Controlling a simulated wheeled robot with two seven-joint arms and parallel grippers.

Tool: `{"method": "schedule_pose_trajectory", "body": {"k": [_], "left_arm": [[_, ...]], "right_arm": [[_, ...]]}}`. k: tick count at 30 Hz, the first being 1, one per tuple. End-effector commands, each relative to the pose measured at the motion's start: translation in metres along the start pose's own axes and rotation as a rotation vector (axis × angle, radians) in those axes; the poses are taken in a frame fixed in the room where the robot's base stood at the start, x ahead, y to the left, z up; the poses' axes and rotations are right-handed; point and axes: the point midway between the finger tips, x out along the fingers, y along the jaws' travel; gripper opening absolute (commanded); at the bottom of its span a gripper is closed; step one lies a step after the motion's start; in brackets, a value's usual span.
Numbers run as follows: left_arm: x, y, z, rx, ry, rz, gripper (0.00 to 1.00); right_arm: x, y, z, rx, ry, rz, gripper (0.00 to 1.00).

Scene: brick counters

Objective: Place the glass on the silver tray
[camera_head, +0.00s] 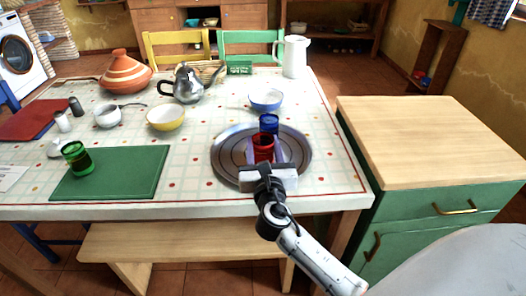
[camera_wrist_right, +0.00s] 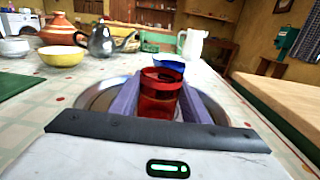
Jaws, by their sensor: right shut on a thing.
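The round silver tray (camera_head: 222,158) lies on the table near its right front side; part of its rim shows in the wrist view (camera_wrist_right: 95,96). My right gripper (camera_head: 263,152) reaches over the tray from the front, its fingers shut on the sides of a red glass (camera_head: 263,146). The red glass is upright between the fingers in the wrist view (camera_wrist_right: 159,100). I cannot tell whether its base touches the tray. A blue glass (camera_head: 269,122) stands just behind it, at the tray's back part. A green glass (camera_head: 76,158) stands at the left. My left gripper is not in view.
The green glass is on a green board (camera_head: 125,172). A blue-and-white bowl (camera_head: 266,99) and a white pitcher (camera_head: 294,57) stand behind the tray. A teapot (camera_head: 188,85), yellow bowl (camera_head: 166,117) and tagine (camera_head: 125,75) are further left. A wooden-topped cabinet (camera_head: 420,135) is at the right.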

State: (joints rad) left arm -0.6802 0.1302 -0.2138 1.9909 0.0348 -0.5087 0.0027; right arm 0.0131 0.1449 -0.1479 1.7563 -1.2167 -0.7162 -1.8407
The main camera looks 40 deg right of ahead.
Motion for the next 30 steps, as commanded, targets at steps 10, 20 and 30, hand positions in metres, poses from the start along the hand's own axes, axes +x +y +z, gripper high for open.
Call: {"method": "schedule_pose_trajectory", "body": {"k": [10,20,30], "left_arm": [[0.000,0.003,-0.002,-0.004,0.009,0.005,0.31],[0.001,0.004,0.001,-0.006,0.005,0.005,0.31],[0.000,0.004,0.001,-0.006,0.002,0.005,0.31]], "right_arm": [[0.000,0.000,-0.010,0.000,-0.002,0.001,0.17],[0.000,0.000,-0.011,-0.001,-0.001,0.000,0.61],[-0.018,0.000,-0.010,-0.001,0.001,0.001,0.61]]}}
